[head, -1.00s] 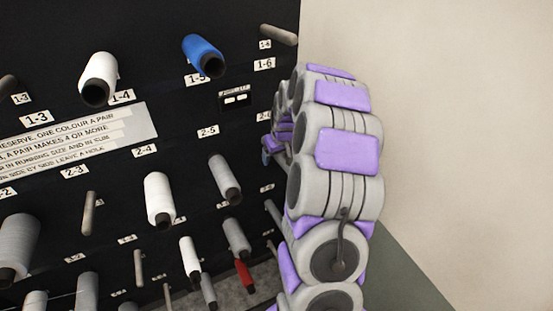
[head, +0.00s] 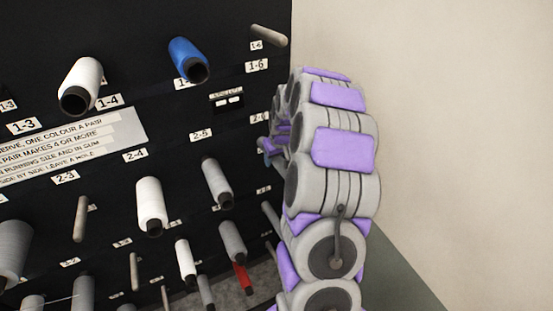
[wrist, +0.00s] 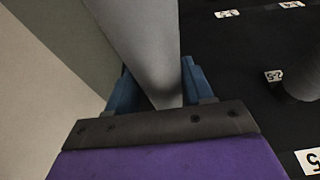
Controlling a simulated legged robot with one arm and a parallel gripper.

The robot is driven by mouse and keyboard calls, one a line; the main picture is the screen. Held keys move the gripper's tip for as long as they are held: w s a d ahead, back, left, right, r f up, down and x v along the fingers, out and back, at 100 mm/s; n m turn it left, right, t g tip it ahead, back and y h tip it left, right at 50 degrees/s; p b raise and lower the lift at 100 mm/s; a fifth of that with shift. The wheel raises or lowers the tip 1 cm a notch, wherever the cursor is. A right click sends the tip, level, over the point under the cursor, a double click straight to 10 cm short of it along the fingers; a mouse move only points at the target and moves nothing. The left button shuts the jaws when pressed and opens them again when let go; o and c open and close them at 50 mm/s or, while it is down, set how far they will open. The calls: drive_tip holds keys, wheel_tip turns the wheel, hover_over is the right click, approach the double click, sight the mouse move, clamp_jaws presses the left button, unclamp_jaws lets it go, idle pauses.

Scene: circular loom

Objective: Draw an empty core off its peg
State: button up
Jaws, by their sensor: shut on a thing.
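In the wrist view the blue fingers of my gripper (wrist: 158,88) are shut on a plain grey tube (wrist: 140,35), one finger on each side. The tube shows no thread and runs up out of the top of the view. In the head view my gripper (head: 267,148) is at the right edge of the black board (head: 110,190), by the label ending the 2 row. My arm hides most of it there, and the tube cannot be made out. Whether the tube is still on a peg cannot be told.
White cones (head: 152,205), a blue cone (head: 188,60) and grey cones (head: 217,182) stick out of the board on pegs. Bare pegs (head: 80,218) stand among them. A red piece (head: 242,278) is low by my arm. A pale wall (head: 430,120) closes the right side.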

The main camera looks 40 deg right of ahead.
drive_tip(key=shift+d, duration=0.1)
drive_tip(key=shift+c, duration=0.7)
drive_tip(key=shift+a, duration=0.4)
drive_tip(key=shift+c, duration=0.6)
drive_tip(key=shift+s+d, duration=0.1)
drive_tip(key=shift+s, duration=0.3)
drive_tip(key=shift+s+b, duration=0.1)
drive_tip(key=shift+b, duration=0.2)
drive_tip(key=shift+r, duration=0.1)
